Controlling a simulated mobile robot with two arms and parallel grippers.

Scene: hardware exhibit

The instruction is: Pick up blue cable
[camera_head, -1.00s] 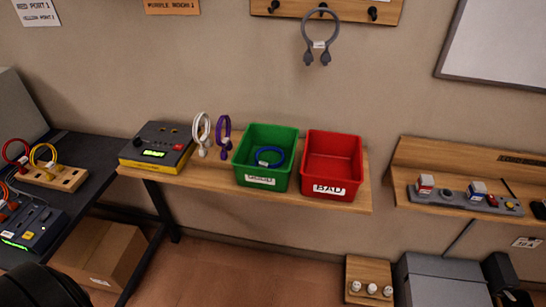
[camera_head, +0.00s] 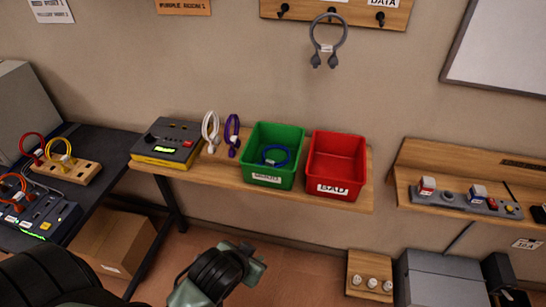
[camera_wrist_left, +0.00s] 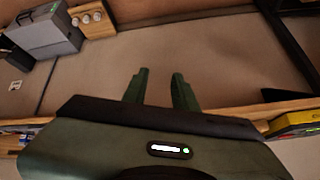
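The blue cable (camera_head: 275,156) is a coiled loop lying inside the green bin (camera_head: 260,179), which stands on the wall shelf. My left gripper (camera_wrist_left: 159,72) shows two green fingers standing apart with nothing between them in the left wrist view. In the head view my left arm comes in from the lower left, its wrist in front of and below the shelf, well apart from the bin. The fingers are hard to make out there. My right gripper is in neither current view.
A red bin (camera_head: 336,171) labelled BAD stands right of the green bin. White (camera_head: 211,131) and purple (camera_head: 232,135) cables and a grey-yellow device (camera_head: 167,143) are to its left. A grey cable (camera_head: 328,40) hangs above. A cardboard box (camera_head: 112,241) sits on the floor.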

